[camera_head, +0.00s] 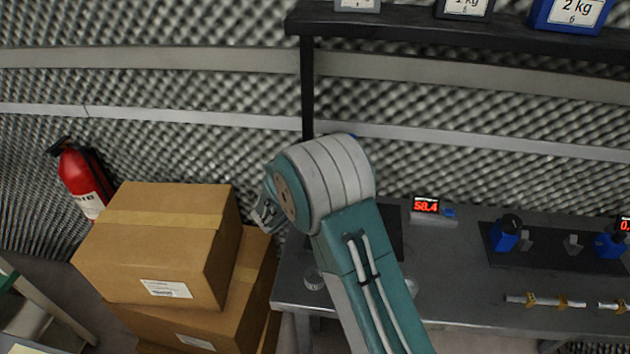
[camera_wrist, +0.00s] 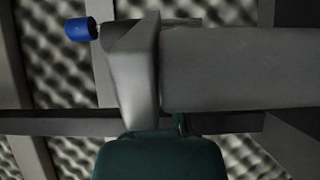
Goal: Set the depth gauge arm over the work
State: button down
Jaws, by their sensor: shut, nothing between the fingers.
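My gripper (camera_head: 264,214) is at the end of my bent arm, left of the large grey joint, near the back left corner of the grey bench. It is shut and appears empty. In the wrist view, a grey angular part (camera_wrist: 135,75) with a blue knob (camera_wrist: 80,29) stands close, joined to or overlapping a broad grey bar (camera_wrist: 240,68). This may be the depth gauge arm, but I cannot tell for sure. In the head view my arm hides most of the bench's left part; only a speck of blue shows behind the joint. I cannot identify the work.
The bench (camera_head: 460,312) carries a red-digit display (camera_head: 426,206) reading 58.4, a dark plate with blue-capped fixtures (camera_head: 505,234), and pale rods (camera_head: 545,301). Cardboard boxes (camera_head: 150,245) stand at left, close to my gripper. A fire extinguisher (camera_head: 80,180) hangs behind. A dark shelf (camera_head: 400,25) holds weights.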

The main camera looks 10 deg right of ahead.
jog(key=shift+x, duration=1.2)
